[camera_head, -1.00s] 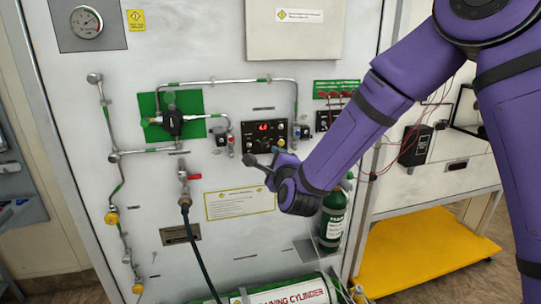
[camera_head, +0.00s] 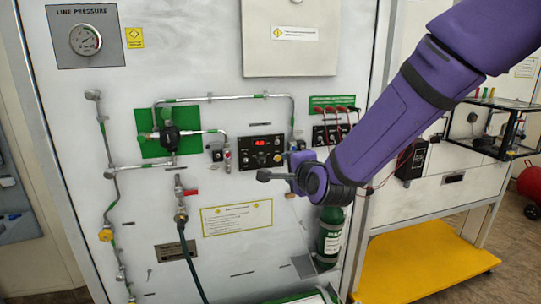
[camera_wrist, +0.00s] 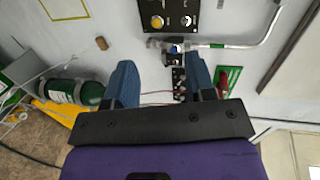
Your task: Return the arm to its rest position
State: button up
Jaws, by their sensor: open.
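My gripper (camera_head: 277,176) is in front of the white trainer panel, reaching in from the right on my purple arm. In the wrist view its two blue fingers (camera_wrist: 163,82) stand apart with nothing between them. In the head view the gripper is seen from the side, below and right of the black control box with a red display (camera_head: 261,152). It appears clear of the panel. The wrist view also shows the control box (camera_wrist: 168,18) beyond the fingers.
A green cylinder (camera_head: 331,236) stands below my arm, against the panel. A valve on a green plate (camera_head: 170,135), pipes and a hose (camera_head: 190,258) are to the left. A bench with a yellow lower shelf (camera_head: 420,265) and an open frame (camera_head: 505,128) stands at right.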

jog(key=s+d+r+n+g+h, duration=0.2)
jog(key=s+d+r+n, duration=0.15)
jog(key=s+d, duration=0.3)
jog(key=s+d+r+n+g+h, duration=0.1)
jog(key=s+d+r+n+g, duration=0.15)
jog(key=s+d+n, duration=0.35)
jog(key=s+d+r+n+g+h, duration=0.1)
jog(key=s+d+n+g, duration=0.1)
jog(key=s+d, duration=0.4)
jog(key=s+d+n+g+h, duration=0.1)
jog(key=s+d, duration=0.5)
jog(key=s, duration=0.8)
jog(key=shift+s+d+r+n+g, duration=0.2)
jog(key=shift+d+r+n+g, duration=0.2)
jog(key=shift+g, duration=0.65)
jog(key=shift+a, duration=0.1)
jog(key=shift+c, duration=0.2)
